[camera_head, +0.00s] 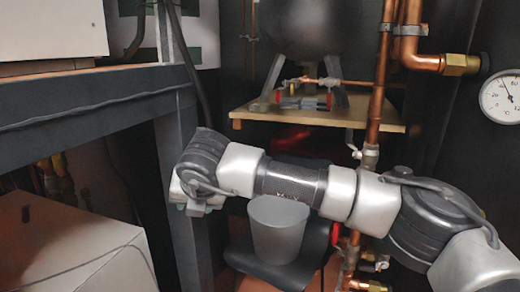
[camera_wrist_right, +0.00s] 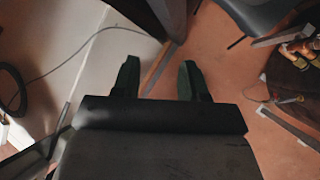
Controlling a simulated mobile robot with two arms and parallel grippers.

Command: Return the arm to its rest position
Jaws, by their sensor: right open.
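My right arm (camera_head: 292,185) comes in from the right in the head view and stretches across the middle to the left. Its gripper (camera_head: 195,205) hangs at the end of the arm, beside a grey metal post, and its fingers barely show there. In the right wrist view the two dark fingers (camera_wrist_right: 159,78) stand apart with nothing between them. Beyond them lie the reddish floor and the edge of a pale box. My left gripper is in neither view.
A grey bucket (camera_head: 277,228) sits just below my forearm. Copper pipes (camera_head: 376,85) with valves rise behind the arm. A wooden shelf (camera_head: 350,113) is above it. A steel frame (camera_head: 95,98) and a white box (camera_head: 70,250) stand at left. A gauge (camera_head: 502,97) is at right.

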